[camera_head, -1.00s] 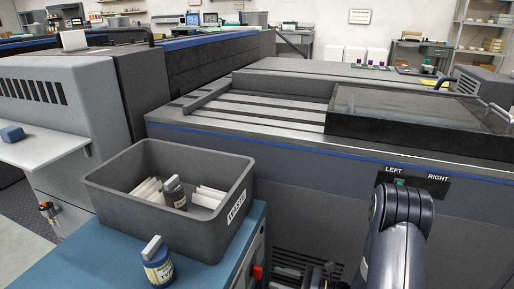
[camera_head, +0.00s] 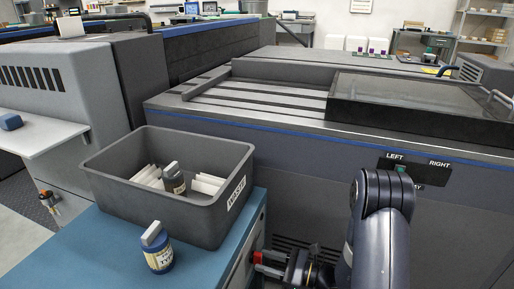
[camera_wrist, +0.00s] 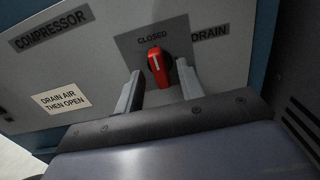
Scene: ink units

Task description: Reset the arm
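My gripper (camera_head: 270,264) is at the right side of the blue-topped cabinet, in front of a red valve knob (camera_head: 257,257). In the wrist view the fingers of my gripper (camera_wrist: 159,68) are open, one on each side of the red knob (camera_wrist: 156,64), with gaps visible between finger and knob. The knob sits on a dark plate marked CLOSED (camera_wrist: 152,39), beside the word DRAIN, and stands nearly upright, slightly tilted. Whether the fingertips reach past the knob is not clear. My arm hangs at the lower right of the head view.
A grey bin (camera_head: 215,224) with white pieces and a dark bottle (camera_head: 174,180) stands on the blue cabinet top (camera_head: 95,250). A blue bottle (camera_head: 157,250) stands before it. The large press (camera_head: 300,175) is behind my arm. A compressor panel label (camera_wrist: 60,101) reads DRAIN AIR THEN OPEN.

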